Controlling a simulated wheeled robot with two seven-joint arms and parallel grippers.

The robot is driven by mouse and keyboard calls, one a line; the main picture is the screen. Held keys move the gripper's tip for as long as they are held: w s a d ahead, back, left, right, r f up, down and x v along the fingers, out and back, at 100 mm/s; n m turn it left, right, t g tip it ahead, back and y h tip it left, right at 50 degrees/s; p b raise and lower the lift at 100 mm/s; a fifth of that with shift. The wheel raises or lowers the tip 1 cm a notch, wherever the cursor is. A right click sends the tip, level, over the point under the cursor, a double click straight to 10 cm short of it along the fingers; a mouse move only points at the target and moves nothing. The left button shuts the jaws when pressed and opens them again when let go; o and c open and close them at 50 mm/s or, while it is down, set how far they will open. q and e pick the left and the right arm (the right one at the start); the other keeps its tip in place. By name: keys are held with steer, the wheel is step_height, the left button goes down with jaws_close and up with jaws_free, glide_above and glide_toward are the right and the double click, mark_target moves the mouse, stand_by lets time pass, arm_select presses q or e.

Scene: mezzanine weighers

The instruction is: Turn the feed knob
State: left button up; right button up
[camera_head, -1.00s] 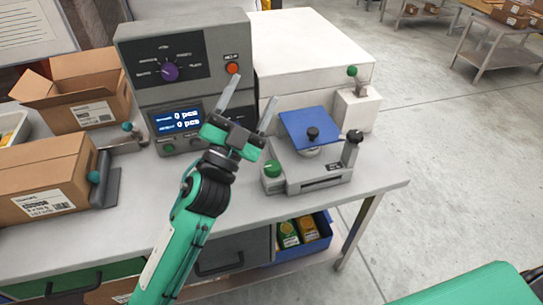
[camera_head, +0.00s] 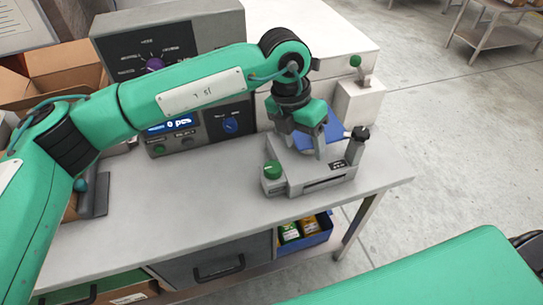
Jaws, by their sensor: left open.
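My left gripper (camera_head: 312,140) points down over the blue plate (camera_head: 334,128) of the small weigher (camera_head: 312,177) and is open. It hides most of the plate and the black knob seen on it before, so I cannot tell if it touches that knob. On the grey console, a blue knob (camera_head: 230,125) shows below my forearm and a purple knob (camera_head: 154,65) shows above it. The weigher has a green knob (camera_head: 272,170) at its front left and a black knob (camera_head: 361,133) at its right. No feed label is readable. My right gripper is out of view.
The grey console (camera_head: 222,20) and a white cabinet (camera_head: 310,25) with a green knob (camera_head: 355,61) stand at the back. Cardboard boxes (camera_head: 65,65) are at the left. The front of the grey table (camera_head: 190,215) is clear. A blue bin (camera_head: 308,240) sits below.

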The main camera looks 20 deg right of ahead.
arm_select(q)
steer(key=w+a+r+t+y, duration=0.1)
steer(key=w+a+t+y, duration=0.15)
steer(key=w+a, duration=0.2)
steer(key=p, duration=0.2)
glide_above(274, 166)
steer(key=shift+n+g, duration=0.25)
steer(key=shift+n, duration=0.15)
steer(key=f, duration=0.6)
steer(key=shift+s+f, duration=0.2)
steer(key=shift+f, duration=0.05)
step_height(274, 166, down, 7)
steer(key=shift+w+f+p, duration=0.1)
steer(key=shift+w+p, duration=0.05)
steer(key=shift+p, duration=0.6)
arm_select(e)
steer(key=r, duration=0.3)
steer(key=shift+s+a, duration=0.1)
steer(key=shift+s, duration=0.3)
